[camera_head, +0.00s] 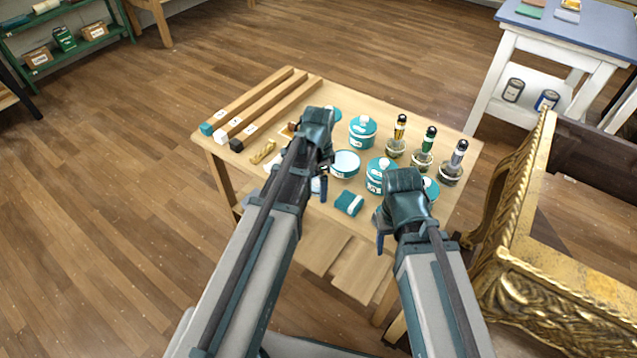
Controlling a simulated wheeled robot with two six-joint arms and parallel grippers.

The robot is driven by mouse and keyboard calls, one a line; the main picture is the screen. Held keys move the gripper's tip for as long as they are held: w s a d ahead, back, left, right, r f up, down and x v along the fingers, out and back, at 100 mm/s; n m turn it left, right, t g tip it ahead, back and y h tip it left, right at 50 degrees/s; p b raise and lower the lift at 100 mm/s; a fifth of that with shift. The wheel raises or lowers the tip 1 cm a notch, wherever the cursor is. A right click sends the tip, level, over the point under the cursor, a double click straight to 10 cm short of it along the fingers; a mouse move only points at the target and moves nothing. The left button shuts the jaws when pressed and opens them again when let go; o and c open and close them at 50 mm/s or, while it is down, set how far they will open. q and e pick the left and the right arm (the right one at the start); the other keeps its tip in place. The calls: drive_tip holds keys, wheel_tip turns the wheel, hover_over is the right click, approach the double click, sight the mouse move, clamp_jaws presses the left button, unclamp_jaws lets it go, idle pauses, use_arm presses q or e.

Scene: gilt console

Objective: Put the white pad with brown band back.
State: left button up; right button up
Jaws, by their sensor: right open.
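A white patch (274,163) shows on the wooden table just left of my left arm; it may be the white pad, but my arm hides much of it and I cannot make out a brown band. My left gripper (321,182) points down over the middle of the table, among the tins and pads. Its fingers are mostly hidden, so I cannot tell whether they are open or hold anything.
The table (300,105) carries several teal tins (362,132), an open tin (345,164), three bottles (422,150), three wooden bars (262,108) and a tan piece (262,152). A gilt console (520,235) stands close on the right.

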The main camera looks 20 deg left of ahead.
use_arm(q)
drive_tip(key=shift+r, duration=0.15)
use_arm(e)
drive_tip(key=shift+r, duration=0.15)
use_arm(q)
wheel_tip(320, 180, up, 12)
drive_tip(key=p, duration=1.2)
use_arm(e)
wheel_tip(320, 180, up, 12)
use_arm(q)
drive_tip(key=s+d+n+y, duration=0.1)
drive_tip(key=s+d+n, duration=0.7)
drive_tip(key=s, duration=0.6)
drive_tip(key=shift+s+d, duration=0.2)
drive_tip(key=shift+d, duration=0.95)
drive_tip(key=shift+r, duration=0.2)
use_arm(e)
drive_tip(key=shift+r, duration=0.15)
